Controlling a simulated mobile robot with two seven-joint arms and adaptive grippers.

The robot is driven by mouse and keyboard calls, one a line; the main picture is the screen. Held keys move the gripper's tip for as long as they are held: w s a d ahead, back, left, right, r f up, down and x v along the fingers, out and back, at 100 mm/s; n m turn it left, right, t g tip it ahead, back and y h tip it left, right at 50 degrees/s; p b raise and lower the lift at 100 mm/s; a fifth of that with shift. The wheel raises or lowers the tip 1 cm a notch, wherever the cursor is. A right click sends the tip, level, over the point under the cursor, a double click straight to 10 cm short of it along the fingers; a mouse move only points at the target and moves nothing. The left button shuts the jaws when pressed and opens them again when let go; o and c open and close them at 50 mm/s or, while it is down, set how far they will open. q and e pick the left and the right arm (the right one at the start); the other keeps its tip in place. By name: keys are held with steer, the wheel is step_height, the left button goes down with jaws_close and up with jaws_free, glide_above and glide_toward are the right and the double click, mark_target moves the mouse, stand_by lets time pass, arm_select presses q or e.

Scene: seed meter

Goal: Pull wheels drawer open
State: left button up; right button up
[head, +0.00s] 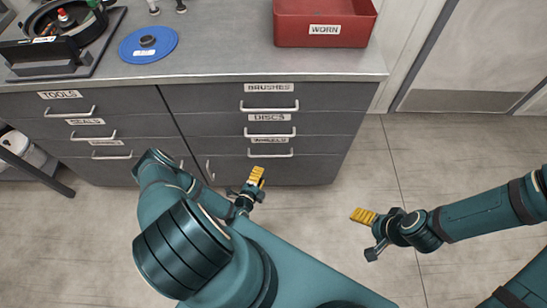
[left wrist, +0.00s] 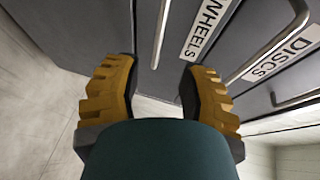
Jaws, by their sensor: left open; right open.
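The wheels drawer (head: 315,147) is the third drawer down in the right stack of the grey cabinet, flush with its neighbours. Its label, partly hard to read from the head, shows clearly in the left wrist view (left wrist: 206,28). Its pale bar handle (head: 271,155) also shows in the left wrist view (left wrist: 161,35), in line with the gap between my left fingers. My left gripper (head: 257,176) is open, just in front of and below that handle; its yellow fingers show in the left wrist view (left wrist: 160,85). I see no grip on the handle. My right gripper (head: 364,216) is open and empty over the floor.
The brushes drawer (head: 215,98) and discs drawer (head: 215,123) sit above, both shut. A red worn bin (head: 290,25) and blue disc (head: 135,50) are on the countertop. Floor (head: 345,180) before the cabinet's right side is clear.

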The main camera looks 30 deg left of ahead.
mark_target(270, 156)
arm_select(q)
steer(key=b+x, duration=0.3)
steer(key=x, duration=0.8)
steer(key=shift+w, duration=0.1)
jaws_close()
